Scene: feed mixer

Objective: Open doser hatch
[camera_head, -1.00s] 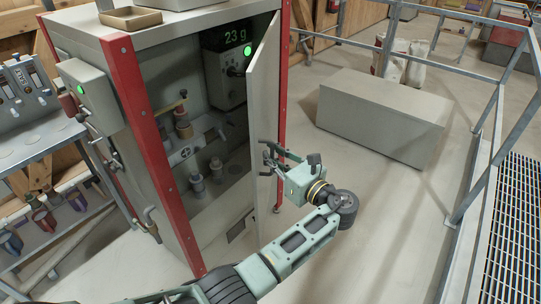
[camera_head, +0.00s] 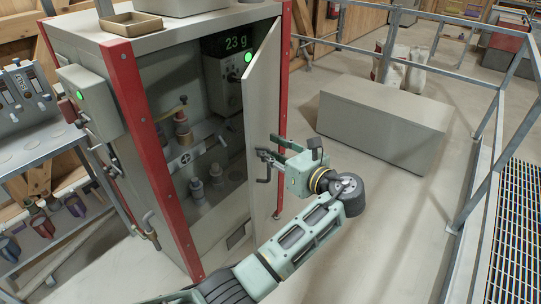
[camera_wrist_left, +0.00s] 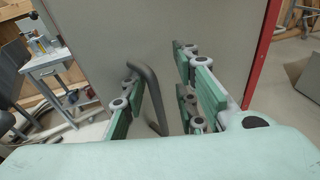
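The doser hatch (camera_head: 262,110) is a grey door on the grey cabinet with red posts. It stands ajar, with the cabinet's inside showing to its left. Its dark bent handle (camera_head: 264,168) is on the outer face, and the handle also shows in the left wrist view (camera_wrist_left: 152,95). My left gripper (camera_head: 272,153) is at the handle. In the left wrist view its green fingers (camera_wrist_left: 165,95) are apart, with the handle between them, nearer the left finger. Whether a finger touches the handle I cannot tell. My right gripper is not in view.
A grey box (camera_head: 385,120) stands on the floor at right, before a metal railing (camera_head: 470,160). A shelf cart (camera_head: 50,150) is at left. Floor between hatch and box is clear.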

